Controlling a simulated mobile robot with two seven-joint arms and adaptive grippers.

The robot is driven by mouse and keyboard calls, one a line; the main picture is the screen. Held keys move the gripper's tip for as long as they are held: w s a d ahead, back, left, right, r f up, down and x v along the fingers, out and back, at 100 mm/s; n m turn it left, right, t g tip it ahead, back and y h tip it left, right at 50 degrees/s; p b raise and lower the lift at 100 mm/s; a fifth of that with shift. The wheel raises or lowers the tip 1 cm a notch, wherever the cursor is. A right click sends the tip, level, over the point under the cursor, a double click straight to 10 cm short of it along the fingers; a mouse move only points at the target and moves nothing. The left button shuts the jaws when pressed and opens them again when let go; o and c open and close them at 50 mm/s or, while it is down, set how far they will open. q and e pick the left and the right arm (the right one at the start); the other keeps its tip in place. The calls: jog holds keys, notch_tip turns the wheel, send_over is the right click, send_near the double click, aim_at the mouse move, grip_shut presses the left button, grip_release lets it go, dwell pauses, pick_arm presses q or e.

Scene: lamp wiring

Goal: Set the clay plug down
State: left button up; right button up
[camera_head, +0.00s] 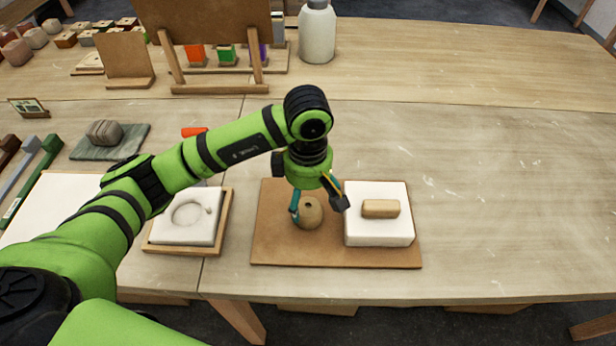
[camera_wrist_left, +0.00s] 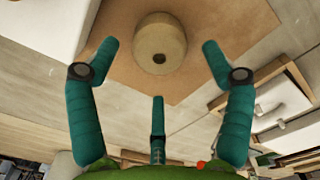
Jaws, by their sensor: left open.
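The clay plug, a tan rounded piece with a small dark hole in its top, stands on the brown board (camera_head: 330,254). I see the clay plug (camera_head: 309,213) in the head view, and it also shows in the left wrist view (camera_wrist_left: 160,50). My left gripper (camera_head: 318,203) is above and around the plug from over the board. In the left wrist view its teal fingers (camera_wrist_left: 160,60) are spread wide, with visible gaps to the plug. My right gripper is not in view.
A white block (camera_head: 379,232) with a tan bar (camera_head: 380,208) on it sits on the board's right side, close to my left gripper. A wood-framed white mold (camera_head: 187,222) with a round recess lies to the left. The table's right side is clear.

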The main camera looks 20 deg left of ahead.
aim_at(308, 206)
pick_arm(q)
notch_tip(308, 206, up, 9)
jog(key=b, duration=0.1)
jog(key=shift+f, duration=0.15)
dwell(0.4)
